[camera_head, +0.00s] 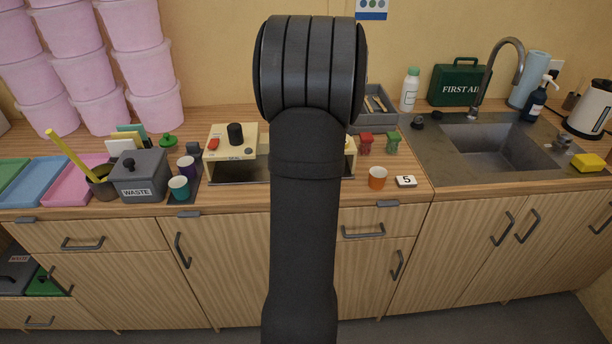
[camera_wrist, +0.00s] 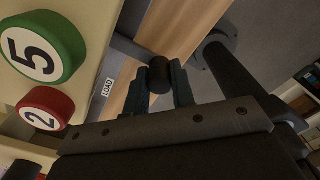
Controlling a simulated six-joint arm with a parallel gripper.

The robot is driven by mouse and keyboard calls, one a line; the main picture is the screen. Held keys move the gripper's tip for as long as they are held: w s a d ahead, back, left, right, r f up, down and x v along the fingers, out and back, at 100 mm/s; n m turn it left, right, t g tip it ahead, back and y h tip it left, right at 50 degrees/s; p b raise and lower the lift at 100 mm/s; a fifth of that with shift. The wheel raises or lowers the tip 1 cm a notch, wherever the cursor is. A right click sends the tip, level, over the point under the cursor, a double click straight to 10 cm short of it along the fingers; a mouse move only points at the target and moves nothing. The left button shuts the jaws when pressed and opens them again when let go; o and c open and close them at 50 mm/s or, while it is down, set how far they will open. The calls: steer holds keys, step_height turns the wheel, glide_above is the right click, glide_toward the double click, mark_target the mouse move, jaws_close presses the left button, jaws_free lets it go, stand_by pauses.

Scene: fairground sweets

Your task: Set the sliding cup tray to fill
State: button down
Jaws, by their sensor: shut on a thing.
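In the wrist view, the dark fingers of my gripper (camera_wrist: 159,76) are shut on a black round knob (camera_wrist: 159,66). A grey strip (camera_wrist: 128,48) runs close to the knob, with a white label reading LOAD (camera_wrist: 107,88) near it. Whether the strip belongs to the sliding tray I cannot tell. The cream machine (camera_wrist: 85,15) stands at left, with a green round piece marked 5 (camera_wrist: 42,54) and a red one marked 2 (camera_wrist: 45,109). In the head view, my arm covers the middle of the cream machine (camera_head: 222,137) and hides my gripper and the knob.
A purple cup (camera_head: 186,165) and a teal cup (camera_head: 180,188) stand left of the machine, beside a grey WASTE bin (camera_head: 138,178). The sink (camera_head: 490,145) lies farther right.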

steer(key=shift+d, duration=0.25)
steer(key=c, duration=1.2)
jaws_free()
steer(key=shift+d, duration=0.15)
steer(key=shift+c, duration=0.2)
steer(key=shift+o, duration=0.2)
steer(key=shift+r, duration=0.5)
step_height(320, 180, up, 16)
steer(key=shift+r, duration=0.25)
steer(key=f, duration=1.7)
steer(key=shift+a+f, duration=0.2)
steer(key=shift+f, duration=0.05)
steer(key=shift+a, duration=0.15)
